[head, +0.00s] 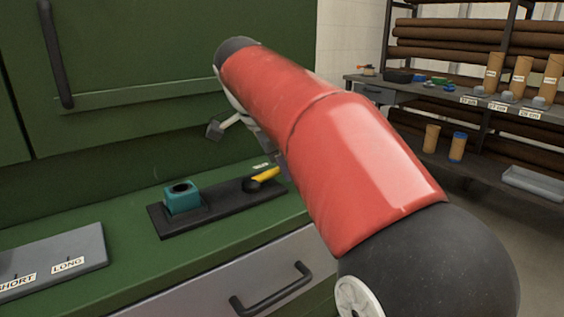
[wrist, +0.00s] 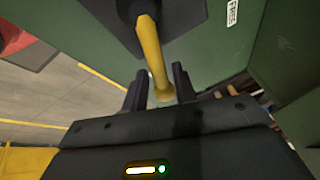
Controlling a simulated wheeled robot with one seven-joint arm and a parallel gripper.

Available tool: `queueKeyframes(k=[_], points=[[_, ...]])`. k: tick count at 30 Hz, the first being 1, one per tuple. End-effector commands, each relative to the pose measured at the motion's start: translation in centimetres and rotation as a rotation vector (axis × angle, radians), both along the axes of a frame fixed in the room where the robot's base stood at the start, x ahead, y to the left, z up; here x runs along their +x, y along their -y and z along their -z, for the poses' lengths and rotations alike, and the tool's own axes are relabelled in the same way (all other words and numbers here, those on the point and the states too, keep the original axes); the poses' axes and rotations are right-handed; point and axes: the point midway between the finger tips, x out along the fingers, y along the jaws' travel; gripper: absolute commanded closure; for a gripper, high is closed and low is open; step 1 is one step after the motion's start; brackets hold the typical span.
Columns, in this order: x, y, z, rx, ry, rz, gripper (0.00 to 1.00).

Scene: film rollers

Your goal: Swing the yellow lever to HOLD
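The yellow lever (head: 265,174) sits on a dark base plate (head: 217,208) on the green bench, its dark pivot at its lower left end. In the wrist view the lever (wrist: 152,50) runs from its dark pivot at the top down to my gripper (wrist: 160,88). My gripper is open, with one dark finger on each side of the lever's rounded tip and some gap visible. A white label reading FREE (wrist: 232,12) is near the lever; no HOLD label is readable.
A teal block with a round hole (head: 183,198) stands on the plate's left part. A grey board with SHORT and LONG labels (head: 85,252) lies at the bench's left. A green cabinet wall (head: 180,50) rises behind. Shelves with rolls (head: 460,50) stand at right.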

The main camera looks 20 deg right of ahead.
Motion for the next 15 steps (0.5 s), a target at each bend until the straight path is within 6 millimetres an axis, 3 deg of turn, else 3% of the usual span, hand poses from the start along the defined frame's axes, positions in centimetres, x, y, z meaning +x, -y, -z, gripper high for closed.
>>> queueKeyframes(k=[10,15], points=[[0.0,0.0,-0.1,0.001,0.000,-0.001,0.62],[-0.2,-0.7,-1.6,0.001,0.002,-0.002,0.62]])
